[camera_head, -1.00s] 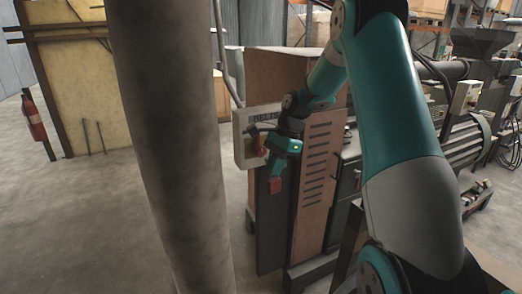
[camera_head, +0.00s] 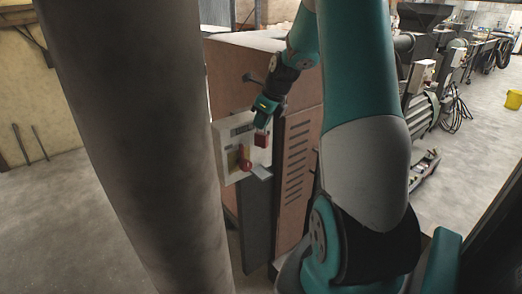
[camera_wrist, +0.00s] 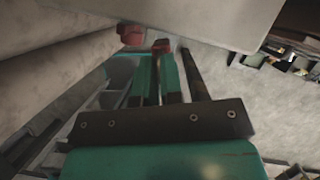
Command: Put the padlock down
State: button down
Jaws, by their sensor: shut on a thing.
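A small red padlock (camera_head: 261,140) hangs at the tip of my gripper (camera_head: 265,122), which is shut on it. In the head view it shows in front of the upper right part of a pale wall box (camera_head: 220,142) on a brown cabinet. In the wrist view a red bit of the padlock (camera_wrist: 161,45) shows between the ends of the two teal fingers (camera_wrist: 157,62). The padlock's shackle is too small to make out. I cannot tell whether the padlock touches the box.
The box carries a red handle (camera_head: 244,166) on a yellow plate, with a small grey ledge (camera_head: 262,172) at its lower right. The brown cabinet (camera_head: 240,62) has vent slots. A thick grey pillar (camera_head: 130,140) stands close on the left. Machines stand at the right.

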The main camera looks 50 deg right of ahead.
aim_at(264, 147)
notch_tip(264, 147, down, 10)
jog(key=shift+d+f+p, duration=0.1)
jog(key=shift+f+p, duration=0.15)
jog(key=shift+p, duration=0.7)
jog(key=shift+f, duration=0.1)
jog(key=c, duration=1.3)
grip_release()
jog(key=shift+o, duration=0.2)
jog(key=b+v, duration=0.2)
jog(key=v, duration=1)
